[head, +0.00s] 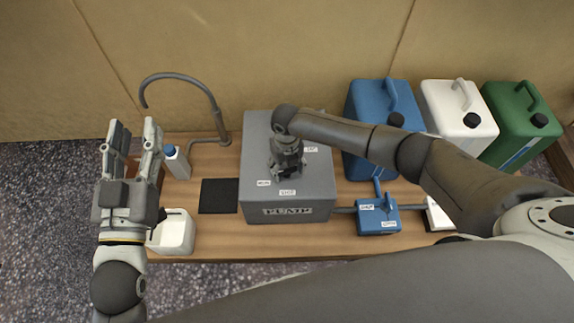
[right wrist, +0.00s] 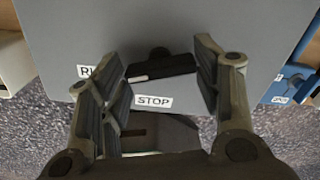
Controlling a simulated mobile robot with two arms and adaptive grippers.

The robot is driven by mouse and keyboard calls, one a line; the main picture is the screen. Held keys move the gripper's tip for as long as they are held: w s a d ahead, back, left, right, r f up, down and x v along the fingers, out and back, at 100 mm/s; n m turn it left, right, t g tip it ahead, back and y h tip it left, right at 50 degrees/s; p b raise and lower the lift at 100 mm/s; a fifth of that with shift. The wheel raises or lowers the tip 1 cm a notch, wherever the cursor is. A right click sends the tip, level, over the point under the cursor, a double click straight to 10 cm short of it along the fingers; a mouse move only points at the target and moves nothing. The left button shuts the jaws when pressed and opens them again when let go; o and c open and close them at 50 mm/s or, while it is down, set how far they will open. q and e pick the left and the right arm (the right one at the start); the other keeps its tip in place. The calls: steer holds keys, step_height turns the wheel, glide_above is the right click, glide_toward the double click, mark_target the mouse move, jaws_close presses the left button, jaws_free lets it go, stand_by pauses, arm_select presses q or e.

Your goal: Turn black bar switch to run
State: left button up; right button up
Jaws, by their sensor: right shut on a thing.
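The black bar switch (right wrist: 160,66) sits on top of the grey pump box (head: 285,122). It has a white mark at its left end in the right wrist view. The bar lies nearly crosswise there, slightly tilted. A STOP label (right wrist: 153,101) is just below it, and a RUN label (right wrist: 85,72) to its left is partly hidden by a finger. My right gripper (head: 287,170) points down over the box and is shut on the bar, hiding it in the head view. My left gripper (head: 135,128) is raised at the left, open and empty.
Blue (head: 368,105), white (head: 458,113) and green (head: 521,122) canisters stand at the back right. A small blue valve box (head: 378,215) is right of the pump. A black mat (head: 218,196), a white tub (head: 173,234) and a blue-capped bottle (head: 177,163) are at left.

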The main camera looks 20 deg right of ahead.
mark_target(287, 170)
stand_by(0.4)
steer(key=o, duration=1)
step_height(287, 170, up, 12)
stand_by(0.5)
